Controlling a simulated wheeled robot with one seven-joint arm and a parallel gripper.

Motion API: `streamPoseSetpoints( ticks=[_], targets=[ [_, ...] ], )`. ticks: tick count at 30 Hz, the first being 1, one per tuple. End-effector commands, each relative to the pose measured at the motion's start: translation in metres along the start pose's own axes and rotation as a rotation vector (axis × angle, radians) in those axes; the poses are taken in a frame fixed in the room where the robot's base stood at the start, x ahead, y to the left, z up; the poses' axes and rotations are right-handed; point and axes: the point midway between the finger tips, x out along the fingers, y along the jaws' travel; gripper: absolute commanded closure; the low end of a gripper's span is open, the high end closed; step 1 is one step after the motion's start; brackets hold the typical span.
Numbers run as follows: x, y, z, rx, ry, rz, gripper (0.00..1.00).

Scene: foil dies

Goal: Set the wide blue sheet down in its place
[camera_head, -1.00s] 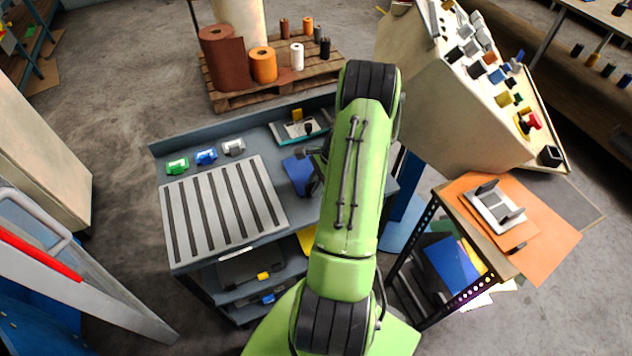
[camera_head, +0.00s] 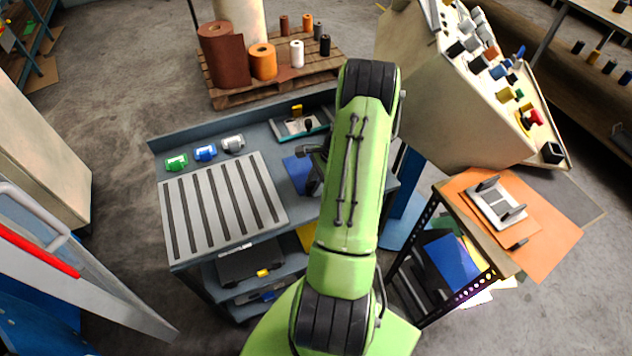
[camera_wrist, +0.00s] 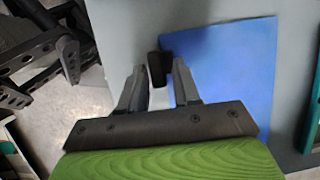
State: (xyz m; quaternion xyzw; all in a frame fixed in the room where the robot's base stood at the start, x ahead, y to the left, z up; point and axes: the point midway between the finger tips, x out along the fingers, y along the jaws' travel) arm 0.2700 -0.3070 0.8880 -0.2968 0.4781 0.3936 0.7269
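The wide blue sheet (camera_head: 296,174) lies flat on the grey bench top, right of the slotted rack, partly hidden by my arm. In the wrist view the sheet (camera_wrist: 232,62) spreads to the right of my fingers. A small dark block (camera_wrist: 156,69) stands at the sheet's left edge; I cannot tell whether it is fixed to the sheet. My gripper (camera_wrist: 158,76) has its two fingers apart, one on each side of this block, with narrow gaps showing. In the head view my gripper is mostly hidden behind the green arm.
The slotted grey rack (camera_head: 222,207) fills the bench's left. Green (camera_head: 176,162), blue (camera_head: 205,152) and white (camera_head: 232,143) small items sit behind it. A teal-edged device (camera_head: 300,126) stands at the back. A control console (camera_head: 470,90) and an orange-topped side stand (camera_head: 545,215) are at right.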

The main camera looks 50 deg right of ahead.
Motion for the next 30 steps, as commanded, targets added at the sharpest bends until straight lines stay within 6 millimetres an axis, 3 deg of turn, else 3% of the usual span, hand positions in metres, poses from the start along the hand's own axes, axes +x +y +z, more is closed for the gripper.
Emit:
streamPoseSetpoints(
  ticks=[3, 11, 14, 24, 30],
  targets=[
    [-0.001, 0.0, 0.0, 0.0, 0.0, 0.0, 0.51],
    [-0.001, 0.0, 0.0, 0.001, 0.0, 0.001, 0.51],
    [-0.012, -0.001, 0.0, 0.0, 0.001, -0.002, 0.51],
    [-0.106, -0.001, 0.0, 0.0, 0.003, -0.005, 0.51],
    [-0.148, 0.0, 0.0, 0.0, 0.001, -0.002, 0.51]
  ],
)
